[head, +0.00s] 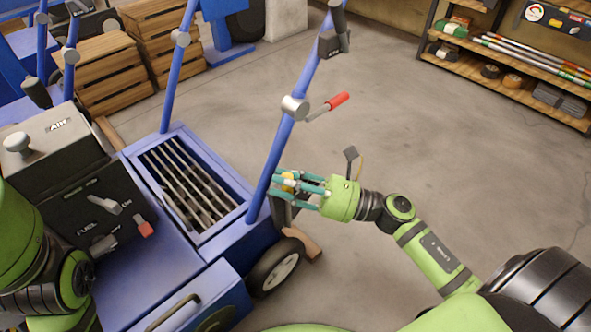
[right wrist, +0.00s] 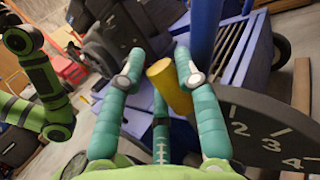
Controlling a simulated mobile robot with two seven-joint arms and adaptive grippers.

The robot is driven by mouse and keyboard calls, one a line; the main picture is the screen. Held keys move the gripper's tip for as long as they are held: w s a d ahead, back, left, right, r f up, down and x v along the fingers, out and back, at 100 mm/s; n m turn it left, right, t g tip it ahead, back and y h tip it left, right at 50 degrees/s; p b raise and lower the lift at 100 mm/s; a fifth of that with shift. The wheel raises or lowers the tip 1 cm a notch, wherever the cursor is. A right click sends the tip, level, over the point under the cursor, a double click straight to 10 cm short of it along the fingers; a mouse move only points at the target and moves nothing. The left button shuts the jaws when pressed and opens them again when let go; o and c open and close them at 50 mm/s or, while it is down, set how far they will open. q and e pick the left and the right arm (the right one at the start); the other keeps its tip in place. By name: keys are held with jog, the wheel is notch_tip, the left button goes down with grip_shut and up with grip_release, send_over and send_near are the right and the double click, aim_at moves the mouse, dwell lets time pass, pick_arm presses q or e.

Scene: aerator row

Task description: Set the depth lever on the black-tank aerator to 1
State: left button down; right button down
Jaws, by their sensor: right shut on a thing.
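The black-tank aerator is a blue machine (head: 215,248) at the left of the head view, with a black tank and engine block (head: 85,185) on top. The depth lever's yellow handle (head: 288,178) is at the machine's right side, beside the blue handlebar post. My right gripper (head: 284,184) is shut on it with its teal fingers around it. In the right wrist view the yellow handle (right wrist: 170,85) sits between the fingers. A dark round plate (right wrist: 262,110) beside it shows 2, 3 and 4. The lever's exact setting is hidden. My left gripper is out of view.
A black wheel (head: 276,268) is just below the lever. The blue handlebar (head: 285,130) rises close to my right gripper, with a red-handled lever (head: 330,104) on it. Wooden crates (head: 110,70) and blue machines stand behind. A shelf (head: 510,75) is far right. Open floor lies between.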

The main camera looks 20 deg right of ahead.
jog(key=c, duration=0.8)
grip_release()
jog(key=shift+a, duration=0.15)
jog(key=shift+c, duration=0.2)
jog(key=shift+s, duration=0.1)
jog(key=v, duration=1.2)
jog(key=shift+r, duration=0.1)
